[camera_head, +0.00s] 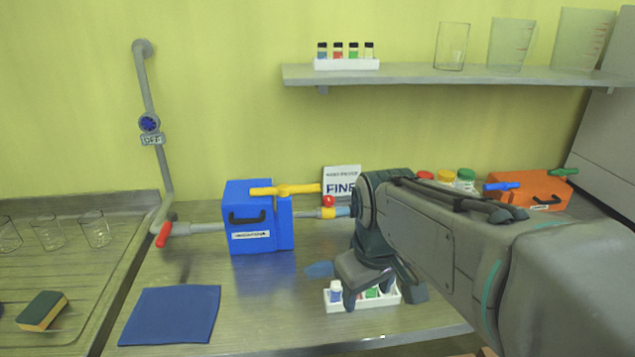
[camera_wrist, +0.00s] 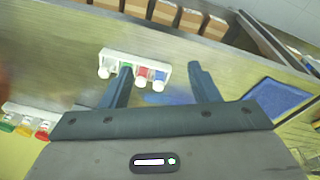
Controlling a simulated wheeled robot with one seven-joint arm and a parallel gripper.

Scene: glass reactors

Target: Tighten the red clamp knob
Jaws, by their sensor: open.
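A small red knob (camera_head: 328,201) sits on top of the yellow coupling (camera_head: 327,213) in the pipe to the right of the blue box (camera_head: 250,215). My gripper (camera_head: 380,292) is open and points down, to the right of and lower than the knob in the head view, apart from it. In the wrist view my gripper (camera_wrist: 159,70) has nothing between its fingers; a white vial rack (camera_wrist: 136,60) lies beyond them. A blurred reddish shape at the left edge of the wrist view cannot be identified. My arm hides the pipe's right end.
The vial rack (camera_head: 343,305) stands on the bench below my gripper. A blue cloth (camera_head: 170,315) lies front left. A red valve handle (camera_head: 164,235) is left of the blue box. A yellow handle (camera_head: 285,190) tops that box. An orange box (camera_head: 545,190) stands right.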

